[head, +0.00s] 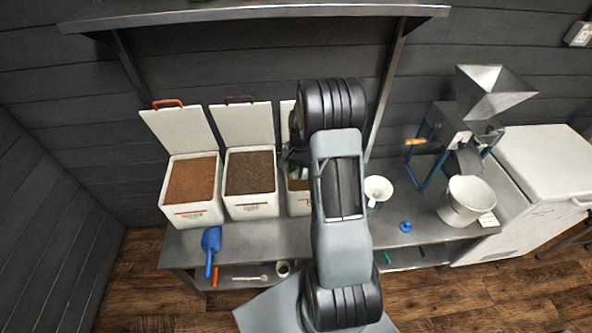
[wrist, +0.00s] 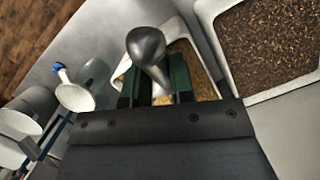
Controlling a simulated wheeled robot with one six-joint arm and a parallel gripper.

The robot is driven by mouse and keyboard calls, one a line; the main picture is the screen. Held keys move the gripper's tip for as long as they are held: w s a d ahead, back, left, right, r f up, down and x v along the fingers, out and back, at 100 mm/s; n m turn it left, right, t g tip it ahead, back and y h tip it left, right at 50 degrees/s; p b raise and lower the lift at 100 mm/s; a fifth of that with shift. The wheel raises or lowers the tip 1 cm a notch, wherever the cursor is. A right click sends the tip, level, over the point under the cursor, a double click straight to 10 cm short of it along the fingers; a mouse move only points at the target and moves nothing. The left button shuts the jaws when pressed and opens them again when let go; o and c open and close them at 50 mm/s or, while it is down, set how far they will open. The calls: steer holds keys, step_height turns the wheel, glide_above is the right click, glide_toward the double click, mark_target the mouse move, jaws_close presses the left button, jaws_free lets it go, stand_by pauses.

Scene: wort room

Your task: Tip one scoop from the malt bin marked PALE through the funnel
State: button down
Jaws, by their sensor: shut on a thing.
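My gripper (wrist: 166,90), with green fingers, is shut on a grey, round-ended handle (wrist: 147,47), seemingly a scoop's. Any bowl below it is hidden. The gripper is over the right-hand white malt bin (head: 298,204), which holds light golden grain (wrist: 205,84) in the wrist view. My arm covers much of this bin in the head view, and I cannot read its label. Whether the held thing touches the grain I cannot tell. The white funnel (head: 378,187) sits on a clear jar right of the bin. It also shows in the wrist view (wrist: 75,97).
Two open bins, one reddish-brown (head: 192,181) and one dark (head: 250,173), stand to the left. A blue scoop (head: 211,240) lies at the bench's front left. A blue piece (head: 405,226), white bucket (head: 467,200) and mill (head: 462,125) are on the right. A shelf (head: 255,13) hangs above.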

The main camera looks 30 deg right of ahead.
steer(key=shift+w+d+f+t+h+b, duration=0.25)
steer(key=shift+w+d+f+b, duration=0.95)
steer(key=shift+f+b, duration=1.5)
steer(key=shift+w+d+f+t+h+b, duration=0.25)
steer(key=shift+w+d+f+b, duration=0.95)
steer(key=shift+f+b, duration=1.45)
steer(key=s+a+r+t+h+b, duration=0.3)
steer(key=s+a+r+b, duration=0.1)
steer(key=s+a+r, duration=0.1)
steer(key=shift+r+h, duration=0.15)
steer(key=shift+h, duration=0.25)
